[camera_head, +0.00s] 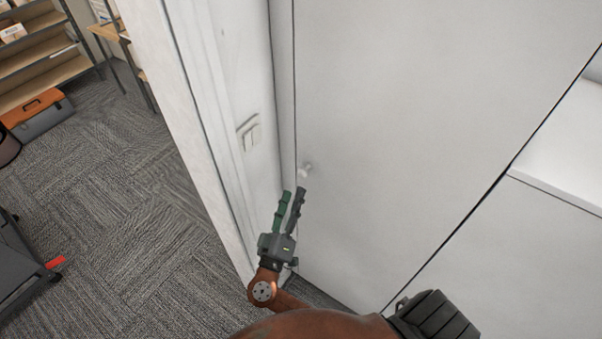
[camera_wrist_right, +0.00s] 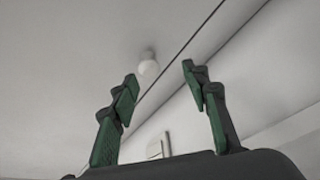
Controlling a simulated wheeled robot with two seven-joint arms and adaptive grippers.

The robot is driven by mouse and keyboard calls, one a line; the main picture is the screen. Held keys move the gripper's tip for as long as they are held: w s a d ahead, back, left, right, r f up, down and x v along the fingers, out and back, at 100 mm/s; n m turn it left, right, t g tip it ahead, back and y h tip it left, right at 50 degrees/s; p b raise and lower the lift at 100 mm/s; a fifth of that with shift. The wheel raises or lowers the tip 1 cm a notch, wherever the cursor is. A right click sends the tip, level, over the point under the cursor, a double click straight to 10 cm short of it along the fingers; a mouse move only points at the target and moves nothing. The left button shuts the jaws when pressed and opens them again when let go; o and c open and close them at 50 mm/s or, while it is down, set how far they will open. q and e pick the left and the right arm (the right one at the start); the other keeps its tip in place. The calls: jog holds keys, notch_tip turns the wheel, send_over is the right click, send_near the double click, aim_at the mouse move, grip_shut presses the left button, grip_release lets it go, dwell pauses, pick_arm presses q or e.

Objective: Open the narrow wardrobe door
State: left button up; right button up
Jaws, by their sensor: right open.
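The wardrobe door (camera_head: 400,110) is a tall white panel, flush and shut, with a dark seam down its right side. A small white round knob (camera_head: 306,170) sits near its left edge. My right gripper (camera_head: 293,192) is open and empty, just below the knob and apart from it. In the right wrist view the knob (camera_wrist_right: 148,66) shows beyond the gap between the open fingers (camera_wrist_right: 160,76), nearer the left finger. My left gripper is not in view.
A white wall edge with a light switch (camera_head: 250,134) stands just left of the door. An orange and grey toolbox (camera_head: 40,115) lies by wooden shelves at the far left. Carpet (camera_head: 140,220) is clear between. White shelving (camera_head: 565,140) shows at right.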

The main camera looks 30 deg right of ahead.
aim_at(301, 176)
jog(key=shift+s+d+r+m, duration=0.1)
jog(key=shift+d+r+m, duration=0.1)
jog(key=shift+r, duration=0.3)
jog(key=shift+s+d+r+m, duration=0.1)
jog(key=shift+d+r, duration=0.05)
jog(key=shift+r, duration=0.35)
jog(key=p+x, duration=0.1)
jog(key=x, duration=0.5)
jog(key=shift+w+d, duration=0.25)
jog(key=shift+d, duration=0.05)
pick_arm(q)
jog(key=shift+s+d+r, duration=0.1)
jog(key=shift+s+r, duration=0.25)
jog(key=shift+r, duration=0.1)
pick_arm(e)
jog(key=shift+c, duration=0.2)
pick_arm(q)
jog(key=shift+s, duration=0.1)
pick_arm(e)
grip_shut()
